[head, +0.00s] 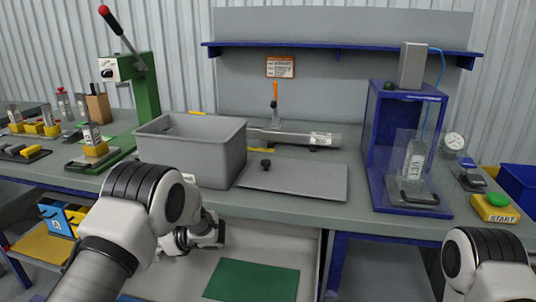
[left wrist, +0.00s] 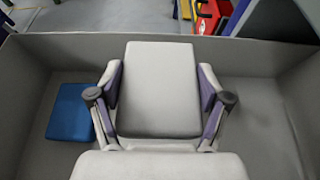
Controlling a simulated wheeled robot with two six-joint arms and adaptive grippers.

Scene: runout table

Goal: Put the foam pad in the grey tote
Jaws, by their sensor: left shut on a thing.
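A light grey block-like pad, taken as the foam pad (left wrist: 158,88), is held between the two fingers of my left gripper (left wrist: 160,105) in the left wrist view. In the head view my left gripper (head: 212,235) is below the tabletop's front edge, over an open pale drawer (head: 265,232). The pad cannot be made out there. The grey tote (head: 205,160) stands upright on the table, above and behind my left gripper. Its inside is only partly visible. My right arm shows at the lower right, but its gripper is out of view.
A green sheet (head: 253,279) lies in the drawer; a blue pad (left wrist: 70,111) lies there too. On the table (head: 310,207) are a flat grey plate (head: 295,180) with a black knob, a green lever press (head: 145,90) and a blue-framed station (head: 405,150).

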